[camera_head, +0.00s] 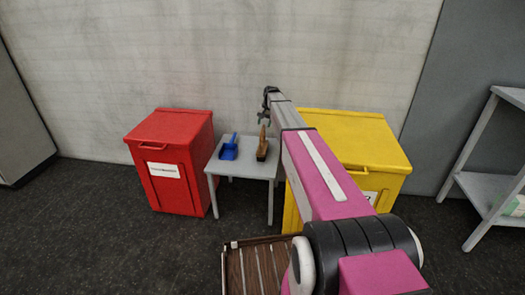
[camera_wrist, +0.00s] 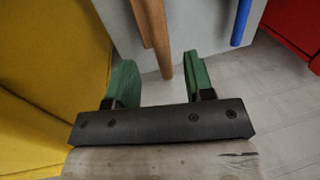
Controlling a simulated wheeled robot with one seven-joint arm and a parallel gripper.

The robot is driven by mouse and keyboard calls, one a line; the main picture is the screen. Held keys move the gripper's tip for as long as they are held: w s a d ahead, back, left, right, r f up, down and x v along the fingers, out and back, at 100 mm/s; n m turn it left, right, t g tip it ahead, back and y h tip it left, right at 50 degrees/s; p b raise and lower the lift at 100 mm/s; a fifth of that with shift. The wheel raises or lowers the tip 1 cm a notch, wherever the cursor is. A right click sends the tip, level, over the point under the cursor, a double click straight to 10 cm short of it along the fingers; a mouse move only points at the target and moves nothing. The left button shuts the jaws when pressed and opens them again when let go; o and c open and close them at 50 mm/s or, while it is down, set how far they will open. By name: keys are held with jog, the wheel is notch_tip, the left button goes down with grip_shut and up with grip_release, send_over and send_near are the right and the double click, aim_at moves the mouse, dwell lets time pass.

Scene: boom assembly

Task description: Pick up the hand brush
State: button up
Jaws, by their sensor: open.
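My gripper (camera_head: 264,117) is at the far end of my arm, above and behind the brush near the wall. In the wrist view, my gripper (camera_wrist: 159,64) shows two green fingers spread apart. The brush's wooden handle (camera_wrist: 158,40) reaches from the top edge into the gap between them in the picture. I see no finger touching it, and I cannot tell the depth between them. The bristles are out of the wrist view.
A blue dustpan (camera_head: 229,150) lies left of the brush; its handle shows in the wrist view (camera_wrist: 241,22). A red bin (camera_head: 176,165) stands left of the table, a yellow bin (camera_head: 355,140) right. The wall is close behind. A slatted brown surface (camera_head: 255,268) is in front.

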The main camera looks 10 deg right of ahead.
aim_at(263, 128)
jog(key=shift+w+a+f, duration=0.1)
jog(key=shift+a+f, duration=0.1)
jog(key=shift+f, duration=0.6)
jog(key=shift+s+a+f, duration=0.1)
jog(key=shift+a+f, duration=0.1)
jog(key=shift+f, duration=0.65)
jog(key=shift+w+a+f, duration=0.1)
jog(key=shift+a+f, duration=0.1)
jog(key=shift+f, duration=0.6)
grip_shut()
